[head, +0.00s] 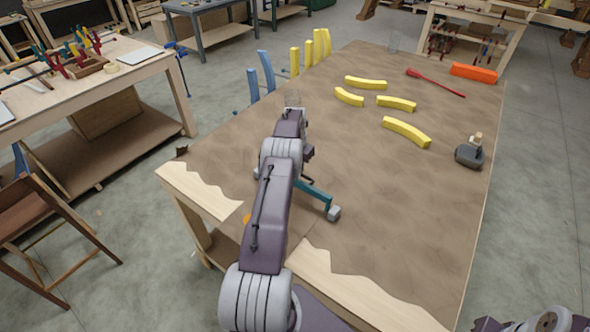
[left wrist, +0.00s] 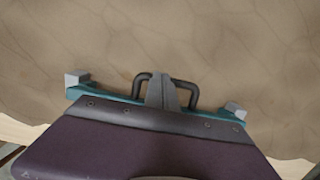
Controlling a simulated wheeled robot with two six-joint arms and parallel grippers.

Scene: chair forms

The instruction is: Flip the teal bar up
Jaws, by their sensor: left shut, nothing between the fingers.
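The teal bar (head: 316,193) lies low over the near end of the brown-covered bench (head: 370,240), with a grey block on its right end. My left arm hides its other end in the head view. In the left wrist view the teal bar (left wrist: 222,113) runs crosswise, a grey block at each end, its middle hidden behind my purple gripper body. My left gripper (left wrist: 161,78) is shut and empty over the bar's middle, with a dark loop handle around its fingers. I cannot tell whether they touch the bar. My right gripper is not in view.
Several yellow curved pieces (head: 406,131) lie farther along the bench. A red tool (head: 437,83), an orange block (head: 473,73) and a dark rounded object (head: 469,156) are on the right side. Blue (head: 267,72) and yellow uprights (head: 317,46) line the left edge.

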